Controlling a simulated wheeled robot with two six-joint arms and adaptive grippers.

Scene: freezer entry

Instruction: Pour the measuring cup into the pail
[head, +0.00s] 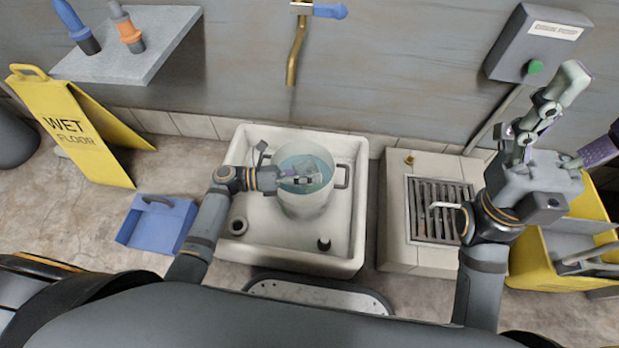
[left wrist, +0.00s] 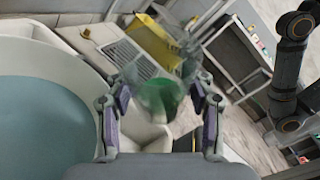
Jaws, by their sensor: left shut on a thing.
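The pail (head: 303,206) is a pale, two-handled vessel standing in the white sink, with bluish water inside. Its rim and water fill the left side of the left wrist view (left wrist: 40,125). My left gripper (head: 306,179) is over the pail's mouth in the head view. It is shut on the measuring cup (left wrist: 160,98), a see-through, greenish thing between the fingers in the left wrist view. In the head view the cup is hard to make out against the water, and I cannot tell its tilt. My right gripper (head: 594,106) is raised at the right, fingers spread, empty.
The sink (head: 250,250) encloses the pail. A brass tap (head: 296,55) hangs above it. A grated floor basin (head: 398,240) and yellow cart (head: 540,262) are at the right. A wet floor sign (head: 75,128) and blue dustpan (head: 160,225) are at the left.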

